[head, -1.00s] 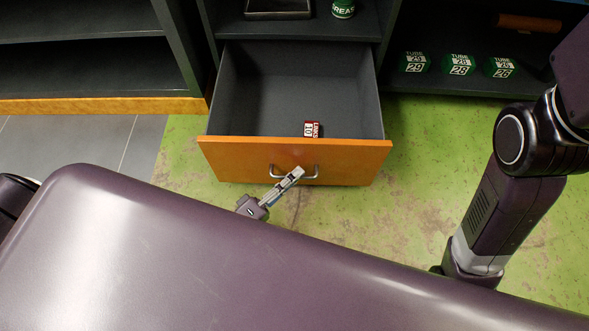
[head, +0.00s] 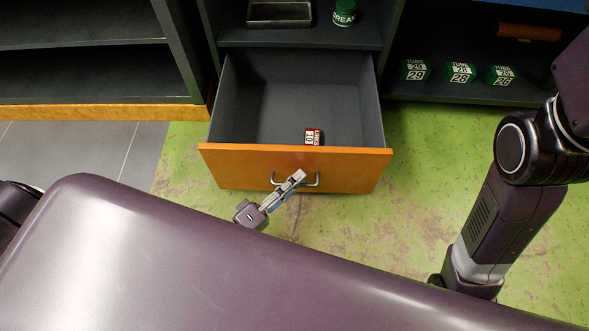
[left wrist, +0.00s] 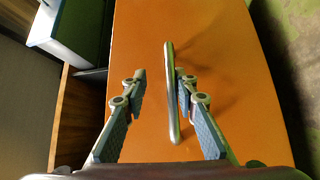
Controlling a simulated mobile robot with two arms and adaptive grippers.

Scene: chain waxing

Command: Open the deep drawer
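The deep drawer (head: 295,168) with an orange front stands pulled well out of the grey cabinet in the head view. Its metal bar handle (head: 316,182) is on the middle of the front. In the left wrist view the handle (left wrist: 172,115) runs between the two parted fingers of my left gripper (left wrist: 161,76), nearer the right finger. A gap shows on the left side, and contact on the right is unclear. My right gripper is out of the head view.
A metal tray (head: 280,13) and green grease jar (head: 344,12) stand on the shelf above. Several green tube boxes (head: 461,72) stand right. Green floor (head: 420,170) is clear beside the drawer.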

